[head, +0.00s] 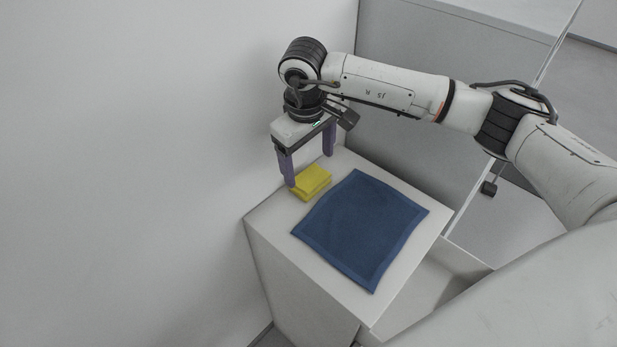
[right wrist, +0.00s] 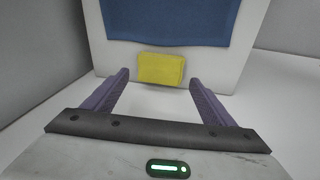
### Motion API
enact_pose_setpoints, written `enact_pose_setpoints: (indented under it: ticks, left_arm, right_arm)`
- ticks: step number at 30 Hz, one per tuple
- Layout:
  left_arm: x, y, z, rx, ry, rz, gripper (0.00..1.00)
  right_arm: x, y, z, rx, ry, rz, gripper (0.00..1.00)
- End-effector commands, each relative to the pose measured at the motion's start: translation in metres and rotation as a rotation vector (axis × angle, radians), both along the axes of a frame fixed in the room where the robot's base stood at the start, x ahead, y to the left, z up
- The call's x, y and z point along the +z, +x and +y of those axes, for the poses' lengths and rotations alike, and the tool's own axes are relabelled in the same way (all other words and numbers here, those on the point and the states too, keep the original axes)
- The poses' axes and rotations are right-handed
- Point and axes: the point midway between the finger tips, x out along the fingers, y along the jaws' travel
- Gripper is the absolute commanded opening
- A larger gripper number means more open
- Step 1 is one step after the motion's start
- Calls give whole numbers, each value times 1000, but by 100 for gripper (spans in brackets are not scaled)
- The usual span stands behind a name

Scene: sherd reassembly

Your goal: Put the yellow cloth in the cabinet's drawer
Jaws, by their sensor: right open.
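The yellow cloth (head: 313,181) is a small folded block lying on the white cabinet top, beside the far left edge of a blue mat. It also shows in the right wrist view (right wrist: 161,69), ahead of and between the fingers. My right gripper (head: 309,170) is open and empty, its purple fingers pointing down close to the cloth; in the right wrist view (right wrist: 157,82) the cloth appears beyond the fingertips. The cabinet (head: 272,222) has its drawer (head: 433,272) pulled out on the right side, partly hidden by my arm. My left gripper is not in view.
The blue mat (head: 362,230) covers most of the cabinet top. A white wall (head: 140,150) stands close on the left of the cabinet. A large grey unit (head: 400,150) stands behind it. Bare floor shows at the right.

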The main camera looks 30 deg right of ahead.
Motion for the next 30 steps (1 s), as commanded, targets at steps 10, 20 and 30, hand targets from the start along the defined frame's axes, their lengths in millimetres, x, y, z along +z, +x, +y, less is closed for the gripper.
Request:
enact_pose_setpoints:
  ticks: [10, 20, 30]
  left_arm:
    - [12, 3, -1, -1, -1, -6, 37]
    - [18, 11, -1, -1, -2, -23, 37]
    - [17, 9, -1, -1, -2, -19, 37]
  right_arm:
    - [-41, 4, -3, 0, 1, 2, 78]
    - [-55, 6, -5, 1, 0, -2, 78]
    - [-55, 6, -5, 1, 1, -2, 48]
